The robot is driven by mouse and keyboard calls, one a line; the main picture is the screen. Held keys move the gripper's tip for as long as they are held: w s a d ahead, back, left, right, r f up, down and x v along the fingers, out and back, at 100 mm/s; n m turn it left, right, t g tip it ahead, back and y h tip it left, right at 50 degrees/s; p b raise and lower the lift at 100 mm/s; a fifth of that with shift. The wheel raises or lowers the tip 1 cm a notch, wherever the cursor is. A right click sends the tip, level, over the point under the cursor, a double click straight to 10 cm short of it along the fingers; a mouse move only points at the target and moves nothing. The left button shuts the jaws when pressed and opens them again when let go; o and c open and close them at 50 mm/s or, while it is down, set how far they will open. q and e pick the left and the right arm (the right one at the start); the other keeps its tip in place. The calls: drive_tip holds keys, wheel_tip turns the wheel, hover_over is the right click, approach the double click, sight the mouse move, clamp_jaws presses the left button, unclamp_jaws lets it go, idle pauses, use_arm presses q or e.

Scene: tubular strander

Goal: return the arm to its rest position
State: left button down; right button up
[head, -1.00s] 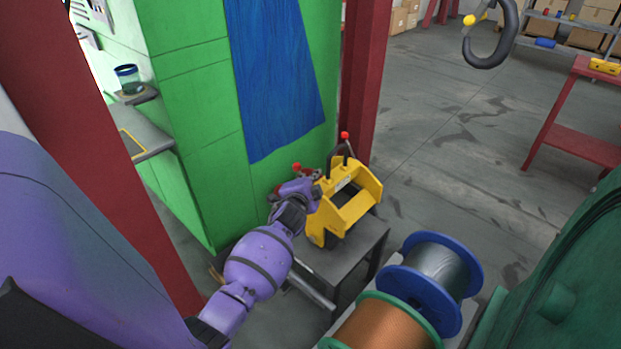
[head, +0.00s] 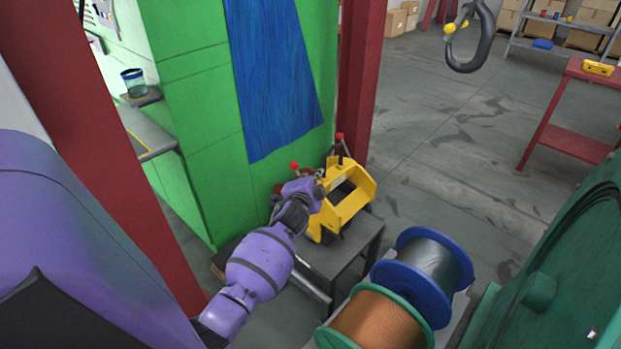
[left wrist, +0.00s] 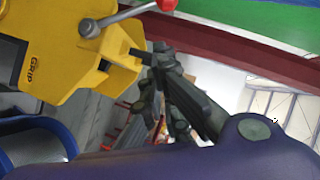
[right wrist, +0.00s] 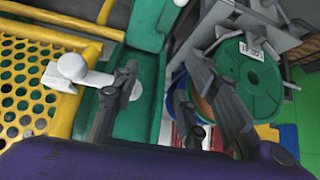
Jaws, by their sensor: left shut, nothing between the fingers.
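My left arm, purple with dark bands, reaches in from the lower left in the head view. Its gripper (head: 318,184) is beside a yellow machine (head: 345,205) with red-knobbed levers. In the left wrist view the dark fingers of my left gripper (left wrist: 160,62) are together with nothing between them, close to the yellow body marked GRIP (left wrist: 65,55); contact cannot be told. My right gripper (right wrist: 163,62) shows only in the right wrist view. Its fingers are wide apart and empty, the left one overlapping a white handle (right wrist: 95,78).
A blue-flanged wire spool (head: 430,268) and a copper spool (head: 378,325) lie right of the dark stand (head: 345,262). A green cabinet (head: 205,120) and red post (head: 360,80) stand behind. A hook (head: 478,50) hangs above open floor. Yellow perforated guarding (right wrist: 35,80) is near my right gripper.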

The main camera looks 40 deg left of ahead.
use_arm(q)
drive_tip(key=v, duration=0.8)
drive_tip(key=shift+a, duration=0.4)
drive_tip(key=shift+s, duration=0.15)
